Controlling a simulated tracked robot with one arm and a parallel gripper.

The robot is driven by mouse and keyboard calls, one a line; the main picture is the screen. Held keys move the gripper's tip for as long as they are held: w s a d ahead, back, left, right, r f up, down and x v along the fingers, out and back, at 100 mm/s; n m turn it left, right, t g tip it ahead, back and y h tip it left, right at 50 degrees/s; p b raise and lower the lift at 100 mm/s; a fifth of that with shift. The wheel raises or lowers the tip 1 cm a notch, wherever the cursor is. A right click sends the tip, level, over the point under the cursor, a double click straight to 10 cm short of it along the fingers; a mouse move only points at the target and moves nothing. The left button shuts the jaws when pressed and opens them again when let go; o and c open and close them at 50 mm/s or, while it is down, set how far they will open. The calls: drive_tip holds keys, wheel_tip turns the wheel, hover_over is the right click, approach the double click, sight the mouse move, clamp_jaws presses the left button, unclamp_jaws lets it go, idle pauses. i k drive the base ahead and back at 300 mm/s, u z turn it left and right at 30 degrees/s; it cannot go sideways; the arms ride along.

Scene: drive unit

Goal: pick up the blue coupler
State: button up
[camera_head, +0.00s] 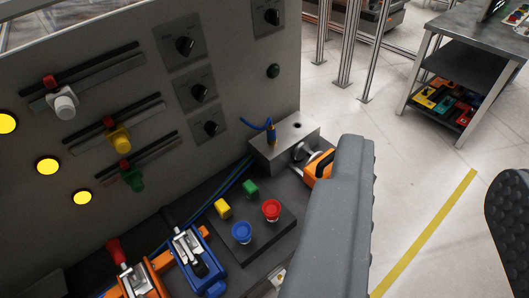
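A blue coupler-like body (208,280) with a metal latch and black handle sits on the dark console at the lower left. It lies left of my gripper (432,158) and apart from it. A blue cable (257,126) with a brass-coloured plug stands on a metal block; I cannot tell for certain which of these two is the coupler. My gripper shows as a large grey finger at centre right and a dark ribbed finger at the right edge. It is open, with only floor visible between the fingers. The near finger hides part of the console.
An orange latch unit (148,283) stands left of the blue one; another orange part (319,168) is beside the metal block (300,134). Blue, red, yellow and green buttons sit on a dark box (262,244). A panel (235,90) with knobs rises behind.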

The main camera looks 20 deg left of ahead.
sight(272, 138)
drive_tip(key=k, duration=0.9)
drive_tip(key=z, duration=0.45)
drive_tip(key=i, duration=2.4)
drive_tip(key=u, duration=0.75)
